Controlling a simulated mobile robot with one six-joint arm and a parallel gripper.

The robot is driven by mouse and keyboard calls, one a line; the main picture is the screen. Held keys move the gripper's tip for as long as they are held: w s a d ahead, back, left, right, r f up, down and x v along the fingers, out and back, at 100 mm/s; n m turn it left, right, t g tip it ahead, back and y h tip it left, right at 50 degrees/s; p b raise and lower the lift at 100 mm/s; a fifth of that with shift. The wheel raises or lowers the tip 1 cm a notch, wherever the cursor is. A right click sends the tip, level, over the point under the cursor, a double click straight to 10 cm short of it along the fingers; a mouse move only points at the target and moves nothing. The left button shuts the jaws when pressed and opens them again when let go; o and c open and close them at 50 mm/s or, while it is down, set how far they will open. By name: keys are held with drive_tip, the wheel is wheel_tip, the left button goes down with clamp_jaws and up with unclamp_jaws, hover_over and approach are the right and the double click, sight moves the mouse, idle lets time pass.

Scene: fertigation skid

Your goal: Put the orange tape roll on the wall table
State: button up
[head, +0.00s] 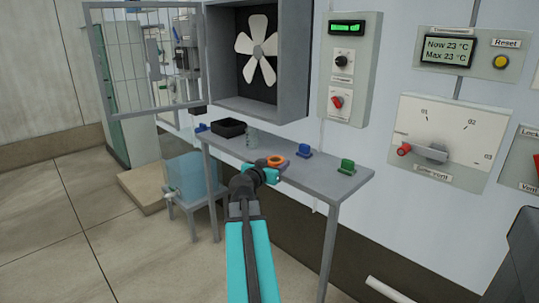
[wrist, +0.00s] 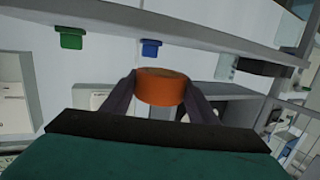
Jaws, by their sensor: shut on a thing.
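The orange tape roll (head: 277,160) shows at the end of my arm in the head view, in front of the wall table (head: 322,181). In the wrist view the roll (wrist: 161,86) sits between the two dark fingers of my gripper (wrist: 160,92), which is shut on it. In the head view my gripper (head: 268,171) is at the table's front edge, near its middle. Whether the roll touches the tabletop cannot be told.
On the table stand a black tray (head: 229,127), a clear jar (head: 251,138), a blue item (head: 304,150) and a green item (head: 346,166). Bare tabletop lies around the blue and green items. A fan box (head: 297,60) and control panel (head: 349,70) are on the wall above.

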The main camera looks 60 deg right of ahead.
drive_tip(key=shift+d, duration=0.1)
drive_tip(key=p, duration=0.2)
hover_over(311, 172)
drive_tip(key=shift+s+f, duration=0.15)
drive_tip(key=shift+f, duration=0.55)
drive_tip(key=shift+f, duration=1.8)
drive_tip(key=shift+f+b, duration=0.15)
drive_tip(key=shift+b, duration=0.3)
drive_tip(key=o, duration=1)
drive_tip(key=shift+o, duration=0.2)
drive_tip(key=shift+r, duration=0.2)
